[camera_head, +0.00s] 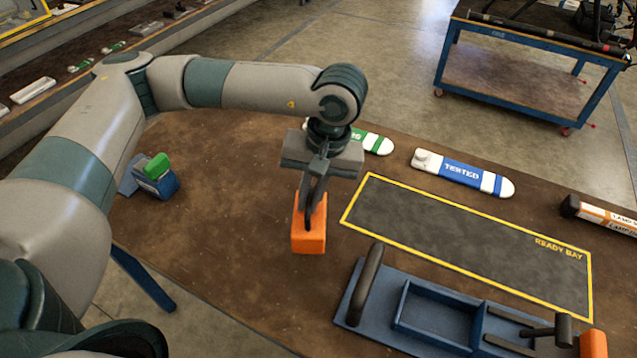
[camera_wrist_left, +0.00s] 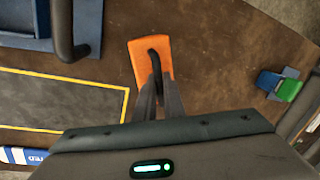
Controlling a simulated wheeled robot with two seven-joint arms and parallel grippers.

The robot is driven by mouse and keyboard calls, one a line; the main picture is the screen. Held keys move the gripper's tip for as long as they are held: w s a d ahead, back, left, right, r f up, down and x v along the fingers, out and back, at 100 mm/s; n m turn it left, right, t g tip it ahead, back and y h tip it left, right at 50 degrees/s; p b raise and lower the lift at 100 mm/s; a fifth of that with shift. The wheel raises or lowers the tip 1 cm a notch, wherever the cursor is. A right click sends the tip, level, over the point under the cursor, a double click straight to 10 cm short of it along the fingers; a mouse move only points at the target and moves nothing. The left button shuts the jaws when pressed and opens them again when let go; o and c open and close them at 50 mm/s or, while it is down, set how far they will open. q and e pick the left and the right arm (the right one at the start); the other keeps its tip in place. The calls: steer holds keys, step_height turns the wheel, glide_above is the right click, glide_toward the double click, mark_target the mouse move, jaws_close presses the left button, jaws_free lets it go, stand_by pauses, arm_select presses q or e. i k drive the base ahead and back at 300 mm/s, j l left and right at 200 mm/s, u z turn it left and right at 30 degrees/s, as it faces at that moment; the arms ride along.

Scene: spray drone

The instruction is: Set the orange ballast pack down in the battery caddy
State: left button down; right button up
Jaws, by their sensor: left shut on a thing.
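The orange ballast pack (camera_head: 309,238) is a small block with a dark handle on top. My left gripper (camera_head: 309,218) is shut on it, and the pack hangs upright over the brown table, left of the ready bay. In the left wrist view the pack (camera_wrist_left: 146,50) shows beyond the fingers (camera_wrist_left: 157,85). The blue battery caddy (camera_head: 432,322) lies at the front right, with a dark upright handle and a recessed compartment; it also shows in the left wrist view (camera_wrist_left: 28,40). The pack is apart from the caddy. My right gripper is not in view.
The yellow-edged ready bay (camera_head: 470,240) is empty. Behind it lie a blue-and-white "TESTED" piece (camera_head: 462,173) and a green-and-white piece (camera_head: 373,141). A blue block with a green top (camera_head: 156,178) stands at left. An orange-ended part (camera_head: 592,343) sits at the caddy's right end.

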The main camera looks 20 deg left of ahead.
mark_target(435, 321)
steer(key=k+l+u, duration=0.2)
steer(key=k+l, duration=0.3)
steer(key=k, duration=0.15)
steer(key=k+l+u, duration=0.1)
steer(key=l, duration=0.3)
steer(key=k+l, duration=0.1)
steer(key=l, duration=0.3)
steer(key=k+l+u, duration=0.15)
steer(key=l, duration=0.25)
steer(key=k+l, duration=0.1)
steer(key=l, duration=0.3)
steer(key=i, duration=0.55)
steer(key=u, duration=0.05)
